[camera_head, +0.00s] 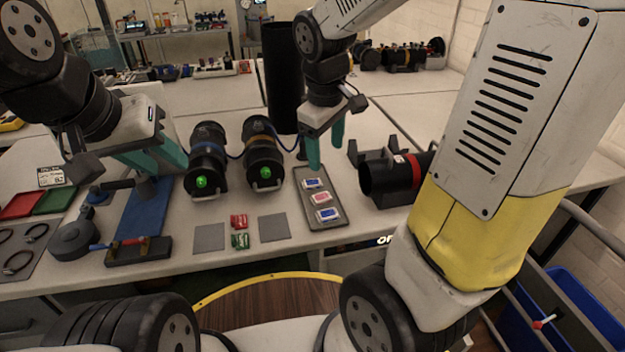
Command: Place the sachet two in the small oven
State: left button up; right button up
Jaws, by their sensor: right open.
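Three small sachets lie in a row on a grey tray (336,222): a blue and white one at the back (313,184), a red and white one in the middle (321,197) and a blue and white one in front (327,214). No label shows which is sachet two. My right gripper (325,153) points down just above and behind the back sachet, its teal fingers apart and empty. My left gripper (153,162) has its teal fingers apart above the blue mat, with nothing visible between them. I cannot tell which thing is the small oven.
Two black cylinders with green lights (206,160) (263,155) stand left of the tray. A black cylinder with a red band (392,178) lies to its right. Red (239,221) and green (240,241) packs lie between two grey squares. A tall black tube (282,80) stands behind.

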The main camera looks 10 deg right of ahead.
jog(key=w+a+f+n+g+h, duration=0.1)
jog(key=w+a+f+n+h, duration=0.15)
jog(key=w+f+n, duration=0.45)
jog(key=n+h, duration=0.5)
send_near(320, 197)
jog(key=shift+s+d+t+y, duration=0.15)
jog(key=shift+s+t+y, duration=0.1)
jog(key=shift+s+t, duration=0.05)
jog(key=shift+w+d+f, duration=0.1)
jog(key=shift+d+f, duration=0.2)
jog(key=shift+f, duration=0.2)
jog(key=x, duration=0.7)
jog(key=shift+r, duration=0.15)
grip_shut()
jog(key=shift+r, duration=0.1)
